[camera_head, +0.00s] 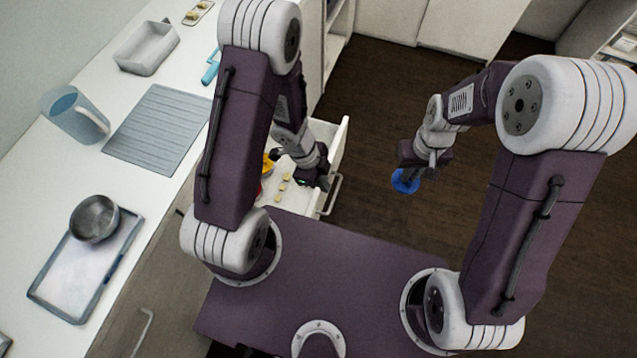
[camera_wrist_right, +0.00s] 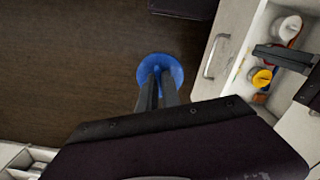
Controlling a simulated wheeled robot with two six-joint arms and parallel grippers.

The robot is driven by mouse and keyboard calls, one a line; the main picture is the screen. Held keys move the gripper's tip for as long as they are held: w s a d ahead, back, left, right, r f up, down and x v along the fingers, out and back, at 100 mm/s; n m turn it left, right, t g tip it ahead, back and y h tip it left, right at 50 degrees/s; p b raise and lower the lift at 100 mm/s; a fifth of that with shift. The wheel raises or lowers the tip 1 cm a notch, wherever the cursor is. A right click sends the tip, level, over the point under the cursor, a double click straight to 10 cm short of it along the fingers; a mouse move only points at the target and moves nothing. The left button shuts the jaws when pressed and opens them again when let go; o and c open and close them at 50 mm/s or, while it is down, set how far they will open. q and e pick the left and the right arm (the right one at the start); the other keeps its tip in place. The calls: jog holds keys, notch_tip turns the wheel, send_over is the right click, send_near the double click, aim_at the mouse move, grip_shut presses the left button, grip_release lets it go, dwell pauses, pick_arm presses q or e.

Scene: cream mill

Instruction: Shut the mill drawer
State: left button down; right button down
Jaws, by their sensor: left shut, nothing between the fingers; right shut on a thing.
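An open white drawer (camera_head: 341,146) sticks out from the counter, with a bar handle (camera_head: 331,196) on its front. The drawer (camera_wrist_right: 238,75) and its handle (camera_wrist_right: 211,56) also show in the right wrist view. My left gripper (camera_head: 319,182) is shut and empty, over the drawer near its front wall; whether it touches is unclear. It also shows in the right wrist view (camera_wrist_right: 262,54). My right gripper (camera_head: 411,174) is shut on a round blue thing (camera_head: 403,186), held over the floor, right of and apart from the drawer. The blue disc (camera_wrist_right: 158,61) is partly hidden by the fingers.
The drawer holds a yellow-topped item (camera_wrist_right: 262,77), a white round container (camera_wrist_right: 288,27) and small yellow pieces (camera_head: 283,187). The counter carries a jug (camera_head: 75,113), a bowl on a tray (camera_head: 94,217), a ribbed mat (camera_head: 158,128) and a white bin (camera_head: 147,48). The dark floor (camera_head: 375,85) is clear.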

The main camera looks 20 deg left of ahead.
aim_at(320, 195)
pick_arm(q)
jog(key=b+x, duration=0.2)
jog(key=x, duration=0.1)
jog(key=b+x, duration=0.3)
jog(key=x, duration=0.1)
jog(key=b+x, duration=0.2)
jog(key=x, duration=0.1)
jog(key=shift+w+a+f, duration=0.1)
jog(key=shift+a+f, duration=0.1)
jog(key=shift+f, duration=0.1)
jog(key=a, duration=0.4)
jog(key=shift+w+r, duration=0.1)
jog(key=shift+r, duration=0.3)
jog(key=shift+d, duration=0.1)
